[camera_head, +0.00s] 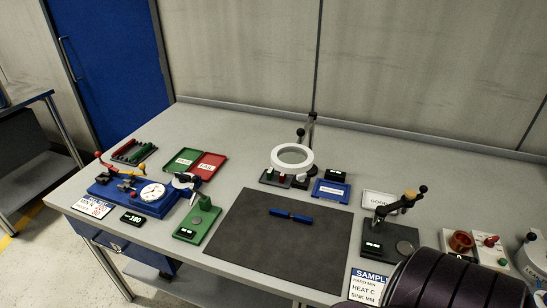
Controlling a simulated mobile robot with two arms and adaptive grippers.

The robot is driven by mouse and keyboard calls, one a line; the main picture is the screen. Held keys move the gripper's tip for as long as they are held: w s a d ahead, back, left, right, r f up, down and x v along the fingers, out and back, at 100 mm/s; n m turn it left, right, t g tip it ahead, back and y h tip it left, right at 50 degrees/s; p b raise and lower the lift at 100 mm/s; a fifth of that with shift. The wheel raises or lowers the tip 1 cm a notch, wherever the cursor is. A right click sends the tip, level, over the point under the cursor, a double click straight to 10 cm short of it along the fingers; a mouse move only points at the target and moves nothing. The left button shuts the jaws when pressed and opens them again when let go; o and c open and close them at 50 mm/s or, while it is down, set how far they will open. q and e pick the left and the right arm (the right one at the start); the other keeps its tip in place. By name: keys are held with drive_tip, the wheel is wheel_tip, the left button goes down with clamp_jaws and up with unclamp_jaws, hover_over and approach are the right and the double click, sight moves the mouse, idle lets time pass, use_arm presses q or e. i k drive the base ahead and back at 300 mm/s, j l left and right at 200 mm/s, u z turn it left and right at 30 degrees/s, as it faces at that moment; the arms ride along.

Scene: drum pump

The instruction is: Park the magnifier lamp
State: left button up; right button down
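The magnifier lamp's white ring head (306,165) is over the back middle of the workbench, just behind the dark mat. Its dark jointed stand (312,118) rises behind it near the bench's rear edge. Small items beneath the ring are partly hidden by it. Neither of my grippers shows. A dark, rounded arm part of mine fills the bottom right corner and hides the bench there.
A dark mat (275,250) with a blue pen-like piece (290,215) covers the front middle. A blue gauge fixture (130,196), a green tray (182,160) and a red tray (208,165) are left. A black-handled press (400,205) stands right of the mat.

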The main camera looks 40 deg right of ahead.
sight(297, 147)
drive_tip(key=z, duration=1.55)
drive_tip(key=l, duration=0.35)
